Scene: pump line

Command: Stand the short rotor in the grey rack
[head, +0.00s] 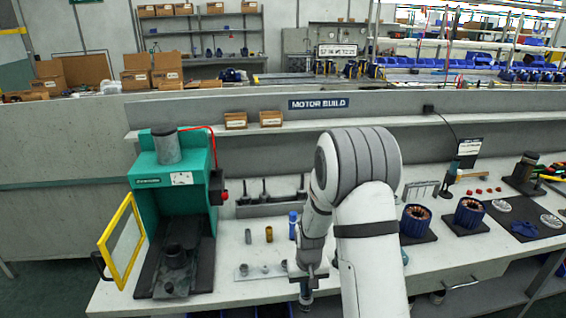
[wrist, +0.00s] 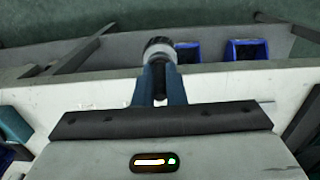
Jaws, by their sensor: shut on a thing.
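My gripper (head: 308,277) is pointed down over the front edge of the bench, in front of my arm. In the wrist view its two blue fingers (wrist: 160,88) are closed on a rotor (wrist: 158,47) with a dark end, a pale ring and a dark shaft between the fingers. In the head view only a small dark part of the rotor (head: 305,297) shows below the gripper. The long grey rack (head: 275,209) lies farther back on the bench, left of my arm. Dark upright spindles stand along it, and my arm may hide its right end.
A teal press (head: 174,190) with a yellow guard stands left. A pale plate (head: 258,273) with small metal parts lies left of my gripper. Blue stators (head: 415,221) stand right.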

